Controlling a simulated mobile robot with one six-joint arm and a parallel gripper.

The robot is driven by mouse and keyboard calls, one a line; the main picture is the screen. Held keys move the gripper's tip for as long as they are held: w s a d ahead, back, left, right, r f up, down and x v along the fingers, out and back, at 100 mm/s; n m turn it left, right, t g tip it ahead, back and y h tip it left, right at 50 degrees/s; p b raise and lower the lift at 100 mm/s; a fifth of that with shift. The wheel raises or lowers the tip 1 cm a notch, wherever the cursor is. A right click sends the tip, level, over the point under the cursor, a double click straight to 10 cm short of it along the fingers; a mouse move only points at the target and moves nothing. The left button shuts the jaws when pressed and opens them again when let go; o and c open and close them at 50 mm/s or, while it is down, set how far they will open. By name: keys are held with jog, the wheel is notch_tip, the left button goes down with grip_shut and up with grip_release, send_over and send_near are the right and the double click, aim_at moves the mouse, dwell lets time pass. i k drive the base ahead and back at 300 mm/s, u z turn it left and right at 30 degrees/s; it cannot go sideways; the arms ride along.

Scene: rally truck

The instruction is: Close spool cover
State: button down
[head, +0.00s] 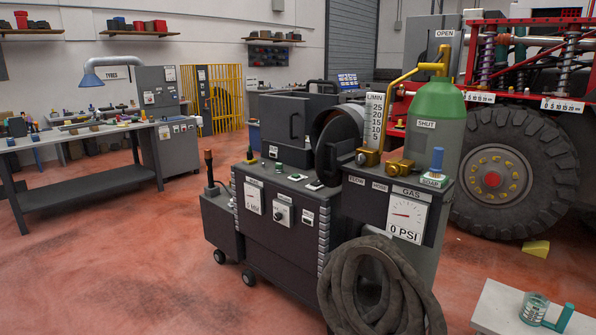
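A dark grey welding cart (275,235) stands in the middle of the head view. On its top is a dark box (287,127) with a handle on its front. To the right of the box is a round, drum-like dark part (341,147) with a copper-coloured rim or inside, apparently the spool housing. I cannot tell clearly which piece is the spool cover, and the spool itself is not clearly visible. My gripper is not in view.
A green gas cylinder (434,110) with yellow pipework and a flow gauge (374,118) stands at the cart's right. A coiled hose (378,290) hangs in front. A truck wheel (512,170) is behind right, and a workbench (75,140) is at left. Red floor at front left is clear.

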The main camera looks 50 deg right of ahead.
aim_at(341, 137)
jog(key=u, duration=0.05)
jog(key=i, duration=1.15)
jog(key=z, duration=0.95)
jog(key=i, duration=0.45)
jog(key=z, duration=0.1)
